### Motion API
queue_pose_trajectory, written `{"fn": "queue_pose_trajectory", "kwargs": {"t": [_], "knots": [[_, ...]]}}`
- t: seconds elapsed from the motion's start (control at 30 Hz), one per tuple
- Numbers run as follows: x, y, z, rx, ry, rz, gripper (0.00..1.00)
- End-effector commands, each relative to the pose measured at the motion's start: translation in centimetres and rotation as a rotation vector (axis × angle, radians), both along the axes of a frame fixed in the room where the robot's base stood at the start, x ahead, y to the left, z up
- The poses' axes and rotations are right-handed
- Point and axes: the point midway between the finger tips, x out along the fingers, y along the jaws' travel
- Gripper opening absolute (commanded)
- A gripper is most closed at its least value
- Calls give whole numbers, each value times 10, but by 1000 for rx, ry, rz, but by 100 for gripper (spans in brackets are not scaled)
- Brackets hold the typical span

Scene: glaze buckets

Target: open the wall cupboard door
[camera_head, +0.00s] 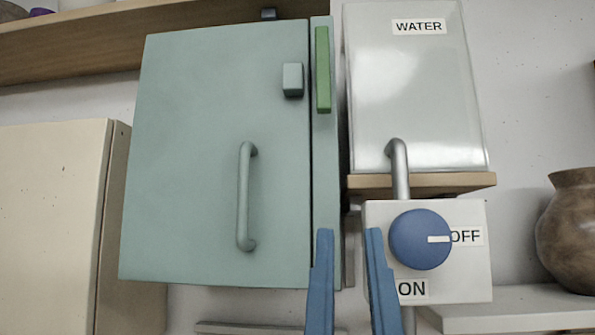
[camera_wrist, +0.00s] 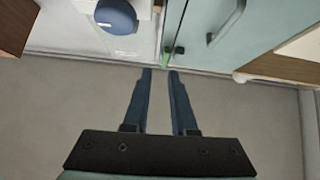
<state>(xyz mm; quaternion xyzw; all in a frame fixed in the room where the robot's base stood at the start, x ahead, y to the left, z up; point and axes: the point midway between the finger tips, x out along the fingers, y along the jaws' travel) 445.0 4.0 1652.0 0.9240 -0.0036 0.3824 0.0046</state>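The wall cupboard is pale green. Its door (camera_head: 215,160) looks shut, with a bar handle (camera_head: 245,197) low on its middle right and a small square block (camera_head: 292,80) near its upper right edge. A green strip (camera_head: 322,70) sits on the narrow frame to the right of the door. My gripper (camera_head: 348,232) is open and empty, its two blue fingers in front of the cupboard's lower right corner and the white switch box. The handle is to its left. In the wrist view the fingers (camera_wrist: 160,72) point toward the cupboard door (camera_wrist: 207,18), and the handle (camera_wrist: 228,22) is at upper right.
A WATER tank (camera_head: 415,100) with a metal spout stands on a wooden shelf right of the cupboard. Below it is a box with a blue knob (camera_head: 415,240) marked ON and OFF. A brown vase (camera_head: 572,235) is far right, a cream cabinet (camera_head: 50,220) far left.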

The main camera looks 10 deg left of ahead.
Motion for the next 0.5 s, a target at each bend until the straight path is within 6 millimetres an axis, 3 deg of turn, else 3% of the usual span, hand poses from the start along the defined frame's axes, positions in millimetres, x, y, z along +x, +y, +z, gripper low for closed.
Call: {"fn": "queue_pose_trajectory", "kwargs": {"t": [0.03,0.1,0.27,0.5], "knots": [[5,10,13,-5,28,2,36],[15,25,27,-12,93,-8,47],[35,70,56,-17,308,-49,47],[26,119,76,26,618,-114,47]]}}
